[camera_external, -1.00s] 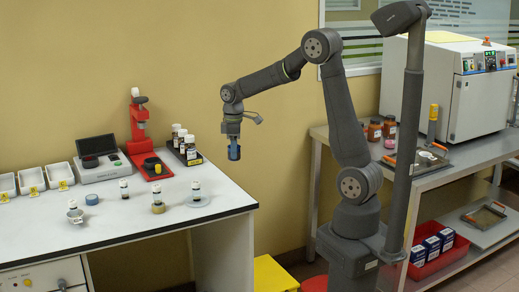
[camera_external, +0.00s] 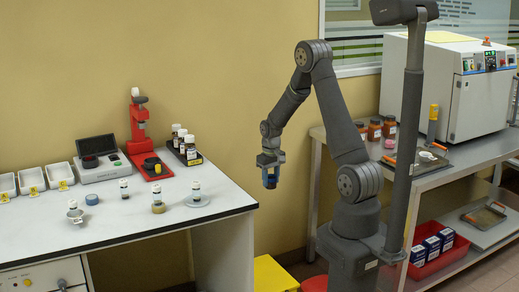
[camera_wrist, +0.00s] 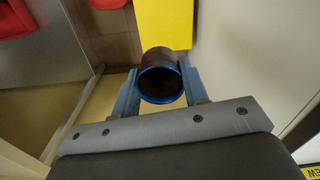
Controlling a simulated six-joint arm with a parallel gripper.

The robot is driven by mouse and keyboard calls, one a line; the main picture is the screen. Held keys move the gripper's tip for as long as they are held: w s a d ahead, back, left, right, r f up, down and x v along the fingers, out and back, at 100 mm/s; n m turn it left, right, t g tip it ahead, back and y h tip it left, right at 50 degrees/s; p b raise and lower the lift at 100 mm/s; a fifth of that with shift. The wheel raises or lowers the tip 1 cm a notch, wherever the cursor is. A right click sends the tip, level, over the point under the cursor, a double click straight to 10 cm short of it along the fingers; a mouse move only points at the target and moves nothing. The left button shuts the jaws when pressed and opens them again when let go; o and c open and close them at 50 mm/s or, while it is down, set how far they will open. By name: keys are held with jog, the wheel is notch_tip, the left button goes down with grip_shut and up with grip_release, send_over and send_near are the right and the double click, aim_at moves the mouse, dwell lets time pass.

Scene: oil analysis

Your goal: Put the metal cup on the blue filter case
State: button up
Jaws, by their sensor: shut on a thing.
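My gripper (camera_external: 270,178) hangs in the air to the right of the white lab table and is shut on a dark round cup with a blue rim (camera_wrist: 160,83). In the wrist view the cup's open mouth faces the camera between my blue-grey fingers. I cannot tell if it is the metal cup. A small blue round piece (camera_external: 92,198), possibly the blue filter case, lies on the table at left. A small metallic dish-like thing (camera_external: 74,217) stands in front of it.
A red stand (camera_external: 139,125), bottle tray (camera_external: 186,150) and white trays (camera_external: 60,173) are behind. A yellow stool (camera_external: 275,275) is below my gripper. The right bench (camera_external: 455,158) holds jars and an oven.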

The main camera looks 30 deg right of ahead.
jog(key=w+d+r+m, duration=0.2)
jog(key=d, duration=1.4)
jog(key=w+d+r+m, duration=0.2)
jog(key=d+r, duration=0.1)
jog(key=d, duration=1.3)
jog(key=s+d+r+m, duration=0.1)
jog(key=s+d+r, duration=0.3)
jog(key=d, duration=0.5)
jog(key=s+d+r, duration=0.2)
jog(key=s+d, duration=0.3)
jog(key=d, duration=0.4)
jog(key=s+d+r+m, duration=0.1)
jog(key=s+d+r, duration=0.3)
jog(key=d, duration=0.5)
jog(key=w+f, duration=0.2)
jog(key=w, duration=0.1)
jog(key=w+a+f, duration=0.1)
jog(key=w+f, duration=0.2)
jog(key=w+a+f, duration=0.1)
jog(key=w+f, duration=0.1)
jog(key=w, duration=0.1)
jog(key=shift+w+a+f, duration=0.25)
jog(key=shift+w+f, duration=0.1)
jog(key=shift+f, duration=2)
